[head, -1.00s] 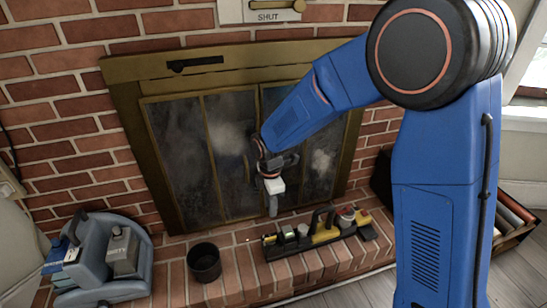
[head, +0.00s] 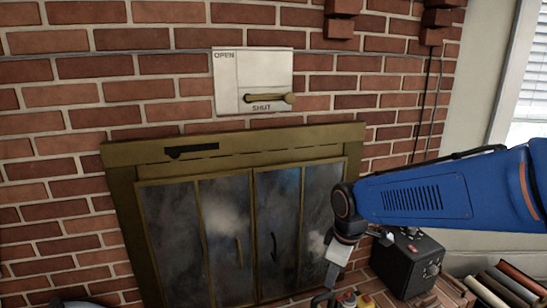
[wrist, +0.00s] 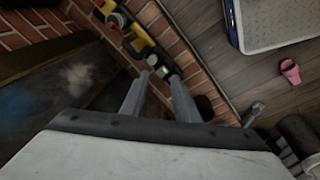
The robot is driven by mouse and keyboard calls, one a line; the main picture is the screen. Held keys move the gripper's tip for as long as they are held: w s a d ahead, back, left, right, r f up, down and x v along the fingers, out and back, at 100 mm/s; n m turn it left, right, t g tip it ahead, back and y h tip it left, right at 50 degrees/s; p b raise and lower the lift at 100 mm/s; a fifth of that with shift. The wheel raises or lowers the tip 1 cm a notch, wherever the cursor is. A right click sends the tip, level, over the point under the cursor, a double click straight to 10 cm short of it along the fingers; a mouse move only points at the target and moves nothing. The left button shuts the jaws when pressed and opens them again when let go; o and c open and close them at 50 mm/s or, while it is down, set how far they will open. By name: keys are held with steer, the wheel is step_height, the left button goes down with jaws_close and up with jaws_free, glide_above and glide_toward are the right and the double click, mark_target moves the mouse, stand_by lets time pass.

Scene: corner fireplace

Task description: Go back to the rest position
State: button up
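My gripper (head: 330,276) hangs in front of the lower right of the fireplace, at the end of my blue arm. In the wrist view its two grey fingers (wrist: 159,92) stand apart with nothing between them. The fireplace doors (head: 235,235) are dark sooty glass panels in a brass frame and look closed. A damper plate (head: 240,75) marked OPEN and SHUT is on the bricks above. Its brass handle (head: 268,97) lies level beside SHUT.
A black box with knobs (head: 408,262) and a crate of books (head: 497,285) stand at right. The yellow tool holder (wrist: 148,50) is on the brick hearth beyond my fingers. A pink item (wrist: 290,71) lies on the wooden floor.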

steer(key=s+d+r+m+t, duration=0.1)
steer(key=s+d+r+m, duration=0.1)
steer(key=s+d+m, duration=0.4)
steer(key=s+d+r+m+t, duration=0.1)
steer(key=s+d+r+m, duration=0.2)
steer(key=s, duration=0.8)
steer(key=shift+s+d+r+m+t+h, duration=0.15)
steer(key=shift+s+d+m+t+h, duration=0.2)
steer(key=shift+d+m, duration=1.35)
steer(key=shift+d+n, duration=0.3)
